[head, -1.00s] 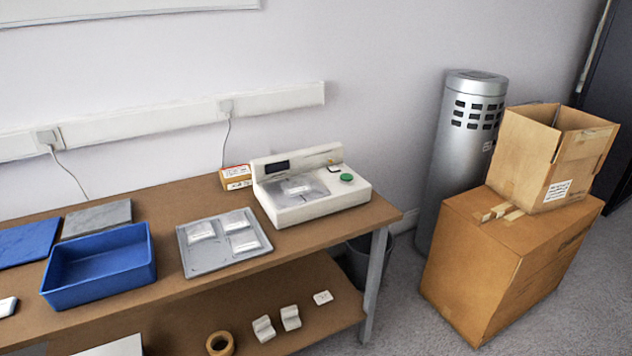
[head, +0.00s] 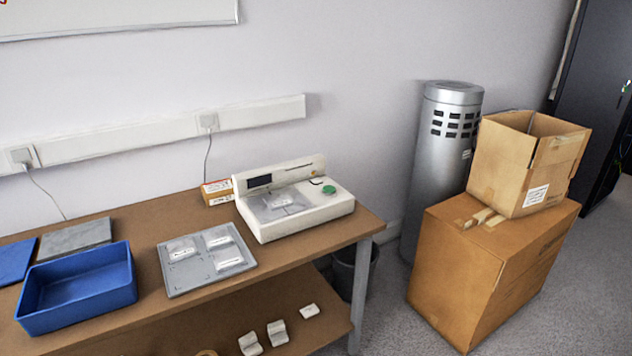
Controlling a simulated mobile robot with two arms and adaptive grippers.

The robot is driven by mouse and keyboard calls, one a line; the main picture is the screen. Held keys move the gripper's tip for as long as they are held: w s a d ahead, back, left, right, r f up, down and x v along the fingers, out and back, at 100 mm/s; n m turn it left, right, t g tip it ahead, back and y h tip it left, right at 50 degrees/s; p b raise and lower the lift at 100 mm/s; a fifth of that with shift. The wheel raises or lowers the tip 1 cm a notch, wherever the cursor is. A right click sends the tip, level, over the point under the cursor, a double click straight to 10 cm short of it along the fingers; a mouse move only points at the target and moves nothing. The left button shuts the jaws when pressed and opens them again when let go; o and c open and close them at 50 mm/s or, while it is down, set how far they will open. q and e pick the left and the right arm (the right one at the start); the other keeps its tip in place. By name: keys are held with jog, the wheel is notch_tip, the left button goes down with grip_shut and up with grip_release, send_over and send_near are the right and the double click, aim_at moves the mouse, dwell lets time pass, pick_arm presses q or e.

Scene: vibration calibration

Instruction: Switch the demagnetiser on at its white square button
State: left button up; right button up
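The demagnetiser (head: 296,214) is a cream-white box with a raised back panel and a dark display, standing at the right end of the wooden bench. A small pale packet (head: 283,199) lies on its grey top plate. A round green button (head: 329,190) shows on its right side, with a small dark mark behind it. I cannot make out a white square button at this size. Neither of my grippers is in the head view.
A grey tray (head: 173,288) with white packets and a blue bin (head: 82,310) stand left of the demagnetiser. A small orange-white box (head: 217,192) sits behind it. Cardboard boxes (head: 480,270) and a silver cylinder (head: 436,160) stand on the floor at right.

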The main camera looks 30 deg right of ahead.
grip_shut()
dwell(1.0)
